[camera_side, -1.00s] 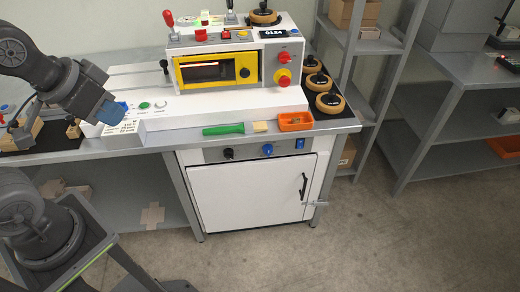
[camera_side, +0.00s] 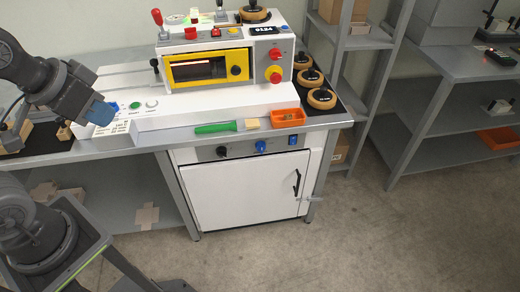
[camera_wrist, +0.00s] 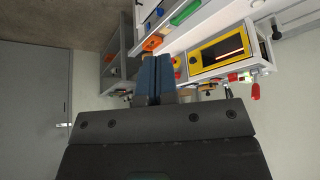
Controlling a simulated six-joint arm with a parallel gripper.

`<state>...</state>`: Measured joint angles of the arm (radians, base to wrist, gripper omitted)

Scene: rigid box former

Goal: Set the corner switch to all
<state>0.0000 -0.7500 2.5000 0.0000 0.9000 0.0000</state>
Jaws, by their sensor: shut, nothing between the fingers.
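The white box former (camera_side: 215,117) stands on the bench, with a yellow-framed window (camera_side: 206,69) in its upper body. I cannot tell which control is the corner switch; no label saying "all" is readable. A red knob (camera_side: 275,56) and a red-and-yellow knob (camera_side: 274,76) sit on the machine's right front. A black knob (camera_side: 222,151) and a blue knob (camera_side: 261,146) are on the cabinet panel below. My gripper (camera_side: 101,112) is above the machine's left end, near small buttons, and hides part of that surface. In the wrist view its blue fingers (camera_wrist: 153,79) are together and empty.
A green-handled tool (camera_side: 215,128) and an orange tray (camera_side: 288,117) lie along the front edge. Black-and-tan round pieces (camera_side: 320,98) stand at the right. A red-topped lever (camera_side: 157,17) rises from the machine's top. The floor in front of the cabinet is clear.

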